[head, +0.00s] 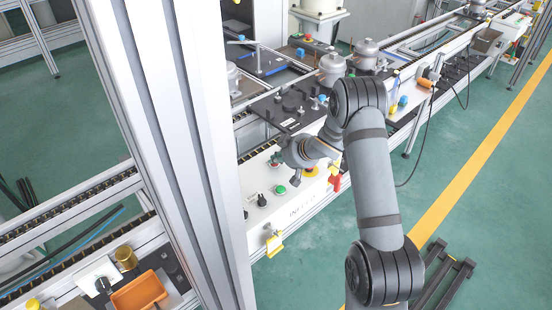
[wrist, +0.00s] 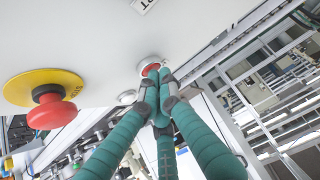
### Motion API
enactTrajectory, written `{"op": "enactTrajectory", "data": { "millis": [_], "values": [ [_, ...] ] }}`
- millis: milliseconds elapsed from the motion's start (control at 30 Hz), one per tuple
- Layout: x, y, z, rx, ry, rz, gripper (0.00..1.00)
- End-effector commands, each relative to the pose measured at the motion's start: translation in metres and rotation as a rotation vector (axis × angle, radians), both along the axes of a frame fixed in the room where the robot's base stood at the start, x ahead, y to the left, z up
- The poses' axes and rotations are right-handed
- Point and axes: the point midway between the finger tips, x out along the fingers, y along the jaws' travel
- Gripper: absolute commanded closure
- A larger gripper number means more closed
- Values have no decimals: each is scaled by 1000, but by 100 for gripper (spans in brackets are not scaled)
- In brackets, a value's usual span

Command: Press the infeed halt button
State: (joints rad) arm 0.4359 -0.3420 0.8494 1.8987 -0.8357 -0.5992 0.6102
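The white control panel (head: 290,203) carries a green button (head: 281,189), a dark knob (head: 262,200) and a red mushroom button on a yellow plate (head: 311,172). In the wrist view, that mushroom button (wrist: 50,108) is at the left, clear of my fingers. A smaller red button with a silver ring (wrist: 149,66) is at the centre top. My gripper (wrist: 160,76) has its teal fingers drawn together, tips right at this small red button and partly covering it. Contact or pressing cannot be told.
A dark fixture plate (head: 290,112) and metal compressor housings (head: 331,68) stand on the line behind the panel. An orange tray (head: 139,291) is at the lower left.

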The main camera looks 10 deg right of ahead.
Motion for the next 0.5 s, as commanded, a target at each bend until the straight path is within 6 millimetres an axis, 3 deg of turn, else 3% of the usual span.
{"op": "enactTrajectory", "data": {
  "millis": [100, 267, 500],
  "values": [
    [-6, 0, -8, -2, 22, -2, 100],
    [-7, 1, -2, -3, 25, -1, 100],
    [-6, 3, 47, -1, 8, 4, 100]
  ]
}}
